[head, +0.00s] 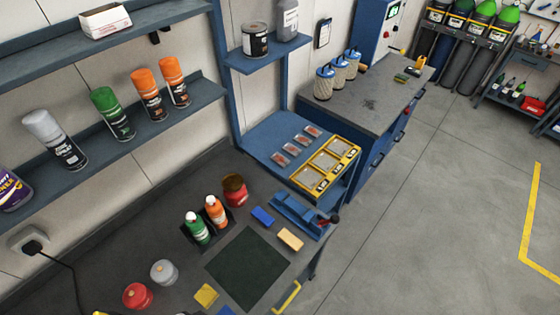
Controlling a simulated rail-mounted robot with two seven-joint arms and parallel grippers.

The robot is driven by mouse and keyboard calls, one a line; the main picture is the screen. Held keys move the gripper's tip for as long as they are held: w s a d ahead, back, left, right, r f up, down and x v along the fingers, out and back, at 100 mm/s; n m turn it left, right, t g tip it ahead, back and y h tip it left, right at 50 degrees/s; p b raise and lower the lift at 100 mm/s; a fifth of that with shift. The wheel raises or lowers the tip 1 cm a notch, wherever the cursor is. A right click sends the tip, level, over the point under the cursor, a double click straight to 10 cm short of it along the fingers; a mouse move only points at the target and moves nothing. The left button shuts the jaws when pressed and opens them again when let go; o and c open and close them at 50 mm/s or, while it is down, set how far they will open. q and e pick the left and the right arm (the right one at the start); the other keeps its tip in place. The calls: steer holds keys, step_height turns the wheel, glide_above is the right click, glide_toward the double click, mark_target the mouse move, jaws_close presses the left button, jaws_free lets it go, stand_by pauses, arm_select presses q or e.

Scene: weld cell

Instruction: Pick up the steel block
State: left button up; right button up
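I cannot make out a clear steel block in the head view. Several small blocks lie on the dark workbench (140,235): a blue one (262,216), a tan one (290,239) and a yellow one (206,295). Another blue piece (226,311) is cut off by the bottom edge. A dark square mat (247,268) lies among them and looks bare.
A blue vise (297,214) sits at the bench's right edge. Green (197,229) and orange (216,212) bottles, a red tin (235,190), a grey jar (163,272) and a red jar (138,296) stand around the mat. A yellow tray (325,165) lies behind.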

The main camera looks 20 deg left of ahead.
arm_select(q)
steer(key=shift+o, duration=0.3)
steer(key=o, duration=0.9)
steer(key=shift+d, duration=0.15)
steer(key=shift+w, duration=0.15)
